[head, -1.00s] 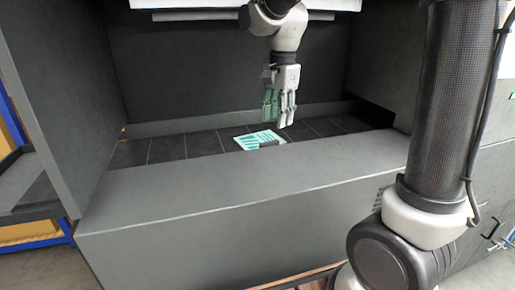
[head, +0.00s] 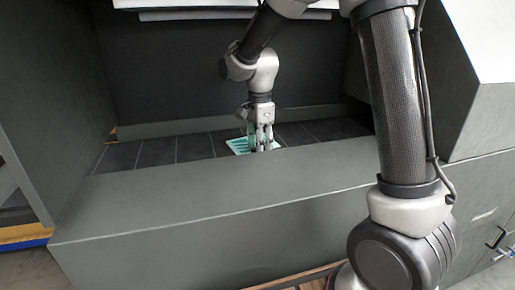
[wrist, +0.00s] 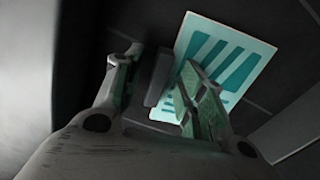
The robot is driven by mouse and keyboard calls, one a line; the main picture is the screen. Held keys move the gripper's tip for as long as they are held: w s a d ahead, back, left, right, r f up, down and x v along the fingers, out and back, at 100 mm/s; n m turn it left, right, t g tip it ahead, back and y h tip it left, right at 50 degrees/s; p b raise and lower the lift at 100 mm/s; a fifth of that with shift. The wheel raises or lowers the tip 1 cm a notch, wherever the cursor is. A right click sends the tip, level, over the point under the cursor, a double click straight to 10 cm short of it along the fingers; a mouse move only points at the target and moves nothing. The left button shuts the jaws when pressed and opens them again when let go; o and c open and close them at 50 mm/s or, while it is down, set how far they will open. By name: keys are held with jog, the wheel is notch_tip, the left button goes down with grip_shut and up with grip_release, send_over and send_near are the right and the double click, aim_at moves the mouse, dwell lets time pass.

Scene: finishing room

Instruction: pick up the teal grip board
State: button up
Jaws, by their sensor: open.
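The teal grip board (head: 238,146) lies flat on the dark tiled floor of the booth; it is pale with teal stripes. In the wrist view the board (wrist: 240,62) extends up and right beyond my fingers. A dark grey block (wrist: 158,82) is at its left edge; I cannot tell whether it is part of the board. My gripper (head: 262,149) points down, low over the board, and hides part of it. In the wrist view my gripper (wrist: 161,60) is open, one finger on each side of the dark block. Contact cannot be told.
A wide grey front ledge (head: 215,183) stands between my body and the tiled floor. Dark side walls (head: 45,105) and a back wall (head: 180,75) enclose the booth. Free tiles (head: 155,153) lie left of the board, and more lie to its right.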

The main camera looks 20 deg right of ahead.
grip_shut()
jog(key=shift+r, duration=0.1)
